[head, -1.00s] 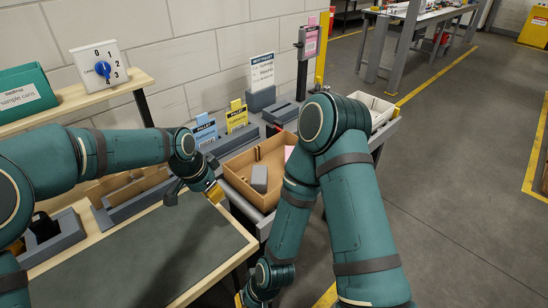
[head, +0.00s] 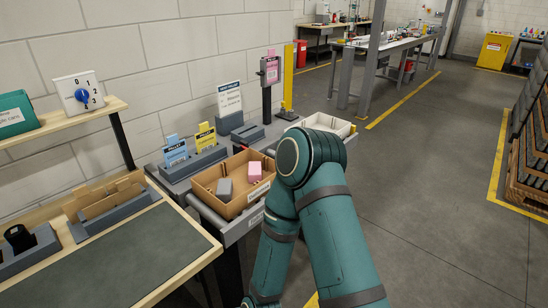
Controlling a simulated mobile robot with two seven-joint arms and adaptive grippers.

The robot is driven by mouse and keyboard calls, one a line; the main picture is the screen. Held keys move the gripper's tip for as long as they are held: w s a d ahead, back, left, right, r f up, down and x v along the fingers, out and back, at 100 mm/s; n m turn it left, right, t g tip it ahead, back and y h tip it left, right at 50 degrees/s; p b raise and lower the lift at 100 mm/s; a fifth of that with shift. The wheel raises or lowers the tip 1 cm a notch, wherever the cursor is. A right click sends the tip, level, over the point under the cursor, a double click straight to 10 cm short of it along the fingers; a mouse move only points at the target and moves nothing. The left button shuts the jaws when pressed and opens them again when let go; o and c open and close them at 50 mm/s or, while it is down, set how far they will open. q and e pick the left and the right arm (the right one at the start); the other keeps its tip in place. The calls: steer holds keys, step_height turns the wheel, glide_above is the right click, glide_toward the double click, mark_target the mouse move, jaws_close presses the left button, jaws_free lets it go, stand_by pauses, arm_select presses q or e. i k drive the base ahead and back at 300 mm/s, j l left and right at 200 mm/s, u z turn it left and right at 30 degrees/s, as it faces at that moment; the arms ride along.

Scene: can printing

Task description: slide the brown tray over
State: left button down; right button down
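The brown tray (head: 206,188) sits on the grey side table, just right of the wooden workbench. It is open-topped, with a white label on its right wall. A grey block (head: 224,188) and a pink block (head: 254,172) lie in it. My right arm reaches up from the bottom, its elbow just right of the tray and hiding part of the table there. My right gripper is out of the picture. My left arm and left gripper are not in view.
The workbench (head: 105,262) has a dark mat and a grey rack of brown panels (head: 108,205). Behind the tray stand a holder with blue and yellow cards (head: 195,160) and a pink-card post (head: 268,95). A white bin (head: 328,125) is at the table's far end.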

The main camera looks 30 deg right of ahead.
mark_target(204, 184)
steer(key=i+l+u, duration=0.1)
steer(key=l+u, duration=0.2)
steer(key=l, duration=0.65)
steer(key=l+u, duration=0.3)
steer(key=l, duration=0.6)
steer(key=k+l+u, duration=0.1)
steer(key=l+u, duration=0.2)
steer(key=l, duration=0.65)
